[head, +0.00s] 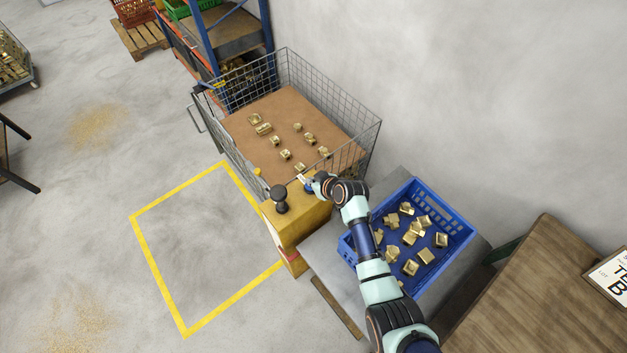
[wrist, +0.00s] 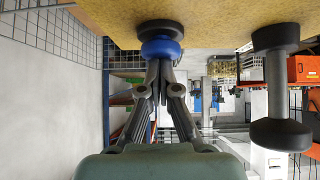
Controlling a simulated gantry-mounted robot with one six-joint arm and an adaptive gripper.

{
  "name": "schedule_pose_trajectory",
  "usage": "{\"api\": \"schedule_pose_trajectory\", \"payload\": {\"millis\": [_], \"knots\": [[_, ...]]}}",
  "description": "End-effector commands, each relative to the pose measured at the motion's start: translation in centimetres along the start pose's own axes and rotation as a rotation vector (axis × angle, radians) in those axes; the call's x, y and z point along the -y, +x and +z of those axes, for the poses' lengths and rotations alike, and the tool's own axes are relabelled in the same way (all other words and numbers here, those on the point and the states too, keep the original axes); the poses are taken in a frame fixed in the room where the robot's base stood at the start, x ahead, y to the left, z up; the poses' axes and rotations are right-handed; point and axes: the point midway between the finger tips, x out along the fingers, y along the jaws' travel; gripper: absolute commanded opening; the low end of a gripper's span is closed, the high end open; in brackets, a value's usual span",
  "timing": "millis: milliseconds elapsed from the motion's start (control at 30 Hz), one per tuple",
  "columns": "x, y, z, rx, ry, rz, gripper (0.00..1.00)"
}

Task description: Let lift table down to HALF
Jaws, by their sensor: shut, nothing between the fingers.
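A yellow control box (head: 305,222) stands between the wire cage and the blue crate. A black lever with a round knob (head: 280,192) rises from its top; it also shows upside down in the wrist view (wrist: 278,134). A blue button (wrist: 160,47) on a black base sits on the box top. My gripper (wrist: 160,64) is shut and empty, its fingertips at the blue button, seemingly touching it. In the head view my gripper (head: 310,184) is over the box's right rear corner. I cannot tell for sure which surface is the lift table; a grey platform (head: 325,262) lies beside the box.
The wire cage (head: 338,95) holds a brown board (head: 285,120) with several brass parts. The blue crate (head: 455,222) holds more brass parts. A wooden table (head: 530,290) is at the right. A yellow-outlined floor area (head: 205,250) is empty.

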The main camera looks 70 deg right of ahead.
Motion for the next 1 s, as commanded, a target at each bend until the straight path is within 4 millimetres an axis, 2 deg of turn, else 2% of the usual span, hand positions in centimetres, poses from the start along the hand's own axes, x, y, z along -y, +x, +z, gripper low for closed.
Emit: {"api": "schedule_pose_trajectory", "payload": {"millis": [33, 67, 167, 333, 400, 600, 700, 833, 1000], "knots": [[0.4, 0.5, 2.0, 0.038, 0.004, -0.009, 0.00], [0.5, 0.3, 1.8, 0.037, 0.003, -0.009, 0.00], [0.5, -0.7, 0.4, 0.031, 0.001, -0.009, 0.00], [0.5, -3.5, -3.4, 0.007, -0.006, -0.007, 0.00], [0.4, -4.9, -2.7, 0.005, -0.004, -0.004, 0.00], [0.3, -9.6, -3.0, 0.001, -0.004, -0.004, 0.00], [0.3, -11.2, -3.0, 0.001, -0.005, -0.004, 0.00], [0.3, -12.5, -3.1, 0.000, -0.005, -0.004, 0.00], [0.3, -12.8, -3.1, 0.000, -0.005, -0.005, 0.00]]}}
